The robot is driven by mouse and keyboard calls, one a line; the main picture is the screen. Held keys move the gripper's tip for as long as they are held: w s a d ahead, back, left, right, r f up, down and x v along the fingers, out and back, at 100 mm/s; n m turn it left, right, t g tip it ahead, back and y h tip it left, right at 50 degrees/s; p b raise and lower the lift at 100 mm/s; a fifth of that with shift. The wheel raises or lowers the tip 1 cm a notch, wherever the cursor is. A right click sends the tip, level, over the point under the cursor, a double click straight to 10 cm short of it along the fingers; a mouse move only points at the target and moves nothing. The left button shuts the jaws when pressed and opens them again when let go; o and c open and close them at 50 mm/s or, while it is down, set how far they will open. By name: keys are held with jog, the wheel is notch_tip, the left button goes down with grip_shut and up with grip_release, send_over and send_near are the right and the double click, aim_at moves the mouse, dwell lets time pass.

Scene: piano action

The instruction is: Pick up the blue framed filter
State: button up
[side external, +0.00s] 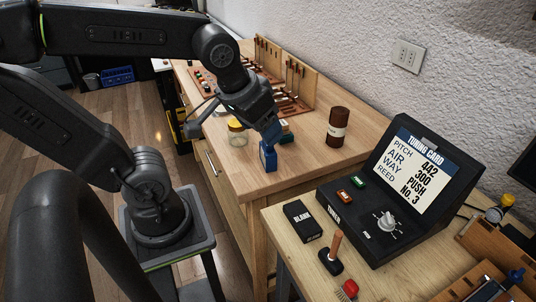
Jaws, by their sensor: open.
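A small blue object (268,157), which looks like the blue framed filter, stands upright near the front corner of the wooden bench (262,182). My gripper (270,138) points down right at the top of it. The fingers overlap its upper part in this view, and I cannot tell whether they touch it. The jaws are open. Fine detail of the filter's face is too small to make out.
A glass jar with a yellow lid (237,133) and a green-and-tan block (286,131) stand close by. A brown canister (337,127) is to the right. A black tuning device (405,190) sits on the nearer table. Tool racks (297,78) line the wall.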

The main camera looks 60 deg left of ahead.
jog(key=w+a+f+n+g+y, duration=0.2)
jog(key=w+a+f+n+g, duration=0.1)
jog(key=w+a+n, duration=0.4)
jog(key=n+g+y, duration=0.1)
jog(key=n+y, duration=0.1)
jog(key=n, duration=0.4)
send_over(268, 153)
jog(key=d, duration=0.1)
notch_tip(268, 153, down, 4)
jog(key=shift+h, duration=0.3)
jog(key=x, duration=0.8)
jog(key=shift+w+d, duration=0.1)
jog(key=shift+d, duration=0.1)
jog(key=x, duration=0.5)
jog(key=shift+d+f, duration=0.15)
jog(key=shift+d, duration=0.1)
jog(key=c, duration=1)
